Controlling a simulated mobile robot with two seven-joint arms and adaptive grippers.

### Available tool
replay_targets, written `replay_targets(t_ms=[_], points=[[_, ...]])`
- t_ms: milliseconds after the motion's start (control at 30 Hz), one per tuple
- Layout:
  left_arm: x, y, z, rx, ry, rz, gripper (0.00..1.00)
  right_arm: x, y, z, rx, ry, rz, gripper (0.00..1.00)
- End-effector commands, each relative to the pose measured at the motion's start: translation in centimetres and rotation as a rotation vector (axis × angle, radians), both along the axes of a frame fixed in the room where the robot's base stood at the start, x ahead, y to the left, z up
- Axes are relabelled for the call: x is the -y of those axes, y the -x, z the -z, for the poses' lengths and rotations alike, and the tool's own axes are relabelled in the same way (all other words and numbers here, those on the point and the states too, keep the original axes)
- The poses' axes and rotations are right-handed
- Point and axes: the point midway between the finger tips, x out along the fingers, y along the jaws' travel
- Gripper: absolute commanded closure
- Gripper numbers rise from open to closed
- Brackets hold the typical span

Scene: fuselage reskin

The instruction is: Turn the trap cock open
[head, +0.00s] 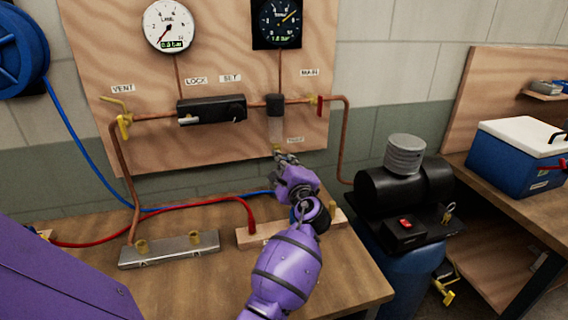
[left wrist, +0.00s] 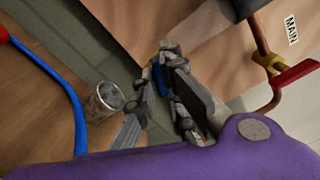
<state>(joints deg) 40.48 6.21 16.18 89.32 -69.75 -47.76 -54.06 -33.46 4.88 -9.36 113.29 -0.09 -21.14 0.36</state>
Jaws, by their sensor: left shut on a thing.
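The trap cock (head: 277,149) is a small brass-yellow fitting below the clear trap bowl (head: 275,128), beside a small label on the wooden panel. My left gripper (head: 284,158) reaches up to it from below, with its fingertips at the cock. In the left wrist view, the left gripper (left wrist: 163,88) is shut on a small blue and yellow piece (left wrist: 158,76), which appears to be the cock's handle. The fingers hide much of it, and its turn angle cannot be told. My right gripper is not in view.
The MAIN valve with its red handle (head: 320,105) is right of the bowl, and the VENT valve (head: 124,126) is at left. A black LOCK/SET block (head: 211,109) and two gauges (head: 168,25) are on the panel. A compressor (head: 404,185) stands right of the bench.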

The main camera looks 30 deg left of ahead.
Motion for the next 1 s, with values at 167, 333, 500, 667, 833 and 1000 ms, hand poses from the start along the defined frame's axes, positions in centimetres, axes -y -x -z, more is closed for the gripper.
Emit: replay_targets(t_ms=[167,333,500,667,833,1000], points=[[0.1,-0.1,0.2,0.096,0.08,0.003,1.0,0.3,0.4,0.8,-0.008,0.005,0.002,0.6],[0.1,-0.1,0.1,0.19,0.159,0.003,1.0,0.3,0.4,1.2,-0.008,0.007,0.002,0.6],[0.1,-0.1,0.0,0.268,0.226,0.003,1.0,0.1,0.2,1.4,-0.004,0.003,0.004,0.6],[0.1,-0.1,-0.1,0.319,0.27,0.003,1.0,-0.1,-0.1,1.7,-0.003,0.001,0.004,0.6],[0.1,-0.1,-0.2,0.348,0.293,0.003,1.0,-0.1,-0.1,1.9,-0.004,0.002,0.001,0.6],[0.1,-0.1,-0.3,0.357,0.3,0.003,1.0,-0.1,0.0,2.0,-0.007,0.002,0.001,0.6]])
